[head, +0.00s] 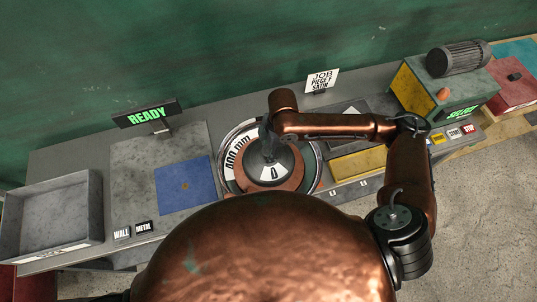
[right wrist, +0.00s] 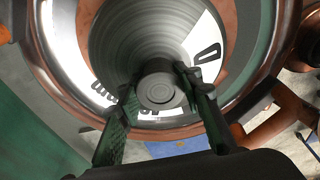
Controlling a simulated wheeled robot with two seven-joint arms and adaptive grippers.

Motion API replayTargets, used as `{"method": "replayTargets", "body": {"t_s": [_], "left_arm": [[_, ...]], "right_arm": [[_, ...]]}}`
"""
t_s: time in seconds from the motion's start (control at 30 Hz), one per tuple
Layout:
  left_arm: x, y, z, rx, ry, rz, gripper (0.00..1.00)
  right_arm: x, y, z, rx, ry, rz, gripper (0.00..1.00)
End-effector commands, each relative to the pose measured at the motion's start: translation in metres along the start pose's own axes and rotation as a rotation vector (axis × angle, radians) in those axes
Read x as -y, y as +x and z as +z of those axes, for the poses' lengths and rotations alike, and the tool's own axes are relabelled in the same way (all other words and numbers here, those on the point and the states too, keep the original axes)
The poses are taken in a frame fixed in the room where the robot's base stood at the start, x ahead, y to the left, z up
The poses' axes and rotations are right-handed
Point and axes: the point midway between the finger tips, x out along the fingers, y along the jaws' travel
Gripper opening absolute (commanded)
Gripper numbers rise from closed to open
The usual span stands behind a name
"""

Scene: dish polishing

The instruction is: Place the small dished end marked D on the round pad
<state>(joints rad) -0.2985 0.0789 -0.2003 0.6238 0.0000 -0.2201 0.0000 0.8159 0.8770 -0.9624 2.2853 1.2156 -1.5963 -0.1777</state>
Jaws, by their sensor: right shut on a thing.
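The small dished end (head: 284,160) is a dark grey round piece with a white patch marked D. It is over the middle of a round station with a copper-coloured ring (head: 298,172) and a metal rim. My right gripper (head: 267,147) comes down over its centre. In the right wrist view, my right gripper (right wrist: 157,82) is shut on the round central knob (right wrist: 160,92) of the ridged grey piece. The D shows right of the knob. I cannot tell whether the piece touches the surface below. My left gripper is not in view.
A blue square mat (head: 185,184) lies left of the station. A grey open tray (head: 50,215) is at the far left. A READY sign (head: 147,115) and a JOB card (head: 321,80) stand behind.

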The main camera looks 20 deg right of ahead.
Motion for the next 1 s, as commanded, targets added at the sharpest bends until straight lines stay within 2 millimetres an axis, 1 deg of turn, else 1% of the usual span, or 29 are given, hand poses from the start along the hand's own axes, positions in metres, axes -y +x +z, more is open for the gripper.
{"method": "replayTargets", "body": {"t_s": [0.1,0.2,0.57,0.6,0.83,0.87,1.0], "left_arm": [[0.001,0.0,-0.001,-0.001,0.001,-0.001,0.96],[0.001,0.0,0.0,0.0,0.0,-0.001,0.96],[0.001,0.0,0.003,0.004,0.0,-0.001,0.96],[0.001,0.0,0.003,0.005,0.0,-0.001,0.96],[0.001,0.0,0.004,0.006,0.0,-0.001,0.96],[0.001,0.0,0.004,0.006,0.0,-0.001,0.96],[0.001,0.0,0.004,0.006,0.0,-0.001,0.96]], "right_arm": [[0.0,0.016,0.002,-0.002,0.001,-0.001,0.0],[0.0,0.024,0.003,-0.002,-0.001,0.001,0.0],[0.0,0.026,0.004,-0.002,-0.001,0.001,0.0],[0.001,0.028,0.004,0.0,0.0,-0.002,0.34],[0.001,0.027,0.004,0.0,0.0,-0.002,0.5],[0.001,0.027,0.004,0.0,0.0,-0.002,0.51],[0.001,0.027,0.004,0.0,0.0,-0.002,0.51]]}}
